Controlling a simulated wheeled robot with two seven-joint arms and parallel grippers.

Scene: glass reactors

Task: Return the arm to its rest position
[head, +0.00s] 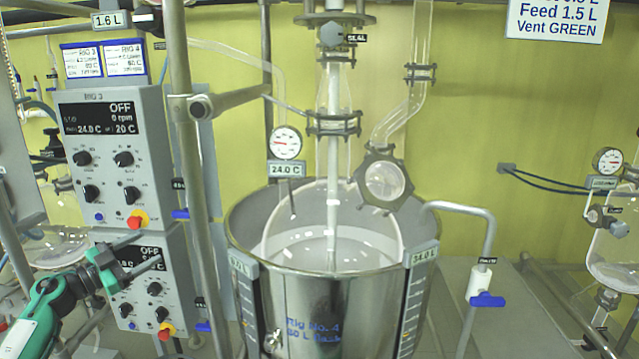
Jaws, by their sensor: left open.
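My left arm, green and white, comes in at the lower left of the head view. Its dark gripper (142,254) is open, with its two fingers apart and pointing right. I see nothing held between the fingers. The gripper shows in front of the lower control box (150,290), below the upper control box (110,150) labelled RIG 3, which reads OFF and 0 rpm. I cannot tell whether the gripper touches the lower box. My right gripper is not in view.
A large steel vessel (340,305) marked Rig No. 4 stands in the middle with glassware above it. A grey upright pole (195,190) stands between the boxes and the vessel. A pipe with a blue valve handle (487,300) is at the right.

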